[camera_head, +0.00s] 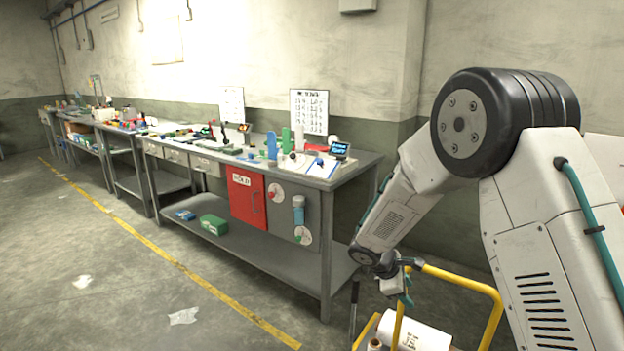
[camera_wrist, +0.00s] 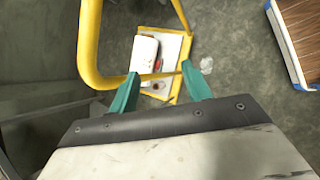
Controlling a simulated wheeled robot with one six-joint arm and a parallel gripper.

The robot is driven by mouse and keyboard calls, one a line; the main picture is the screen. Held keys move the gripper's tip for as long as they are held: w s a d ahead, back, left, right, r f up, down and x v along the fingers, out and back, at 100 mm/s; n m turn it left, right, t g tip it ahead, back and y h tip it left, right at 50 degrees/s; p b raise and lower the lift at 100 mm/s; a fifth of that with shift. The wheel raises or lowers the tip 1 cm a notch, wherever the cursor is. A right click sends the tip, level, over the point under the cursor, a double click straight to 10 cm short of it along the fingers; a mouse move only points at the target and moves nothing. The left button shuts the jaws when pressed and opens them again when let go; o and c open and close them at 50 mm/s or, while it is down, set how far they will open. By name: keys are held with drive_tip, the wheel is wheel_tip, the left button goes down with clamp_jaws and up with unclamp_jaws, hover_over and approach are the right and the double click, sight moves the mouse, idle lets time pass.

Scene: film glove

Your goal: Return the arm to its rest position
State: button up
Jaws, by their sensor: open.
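My arm bends down at the right of the head view, with a black elbow joint and white links. My gripper (camera_head: 405,287) hangs at the arm's lower end, beside the yellow rail (camera_head: 465,282) of a cart. In the wrist view my gripper (camera_wrist: 160,90) shows two green fingers spread apart with nothing between them. The yellow rail also shows in the wrist view (camera_wrist: 88,45), close to the left finger; I cannot tell whether they touch. Below the fingers is the cart's tray with a white roll, which also shows in the head view (camera_head: 425,336).
A long grey workbench (camera_head: 345,172) with many small items runs along the wall at the left. A red panel (camera_head: 247,198) hangs on its front. The floor left of the yellow line (camera_head: 165,257) is mostly clear. A wooden-topped surface (camera_wrist: 300,30) shows at the wrist view's upper right.

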drive_tip(key=s+r+m+y, duration=0.2)
drive_tip(key=s+r+m, duration=0.3)
drive_tip(key=s, duration=0.8)
drive_tip(key=s+d+r+m+y, duration=0.1)
drive_tip(key=s+r+m, duration=0.4)
drive_tip(key=s+r, duration=0.6)
drive_tip(key=s+r+m+y, duration=0.4)
drive_tip(key=s+r, duration=0.4)
drive_tip(key=s, duration=0.7)
drive_tip(key=shift+d+r+m, duration=0.3)
drive_tip(key=shift+m, duration=0.2)
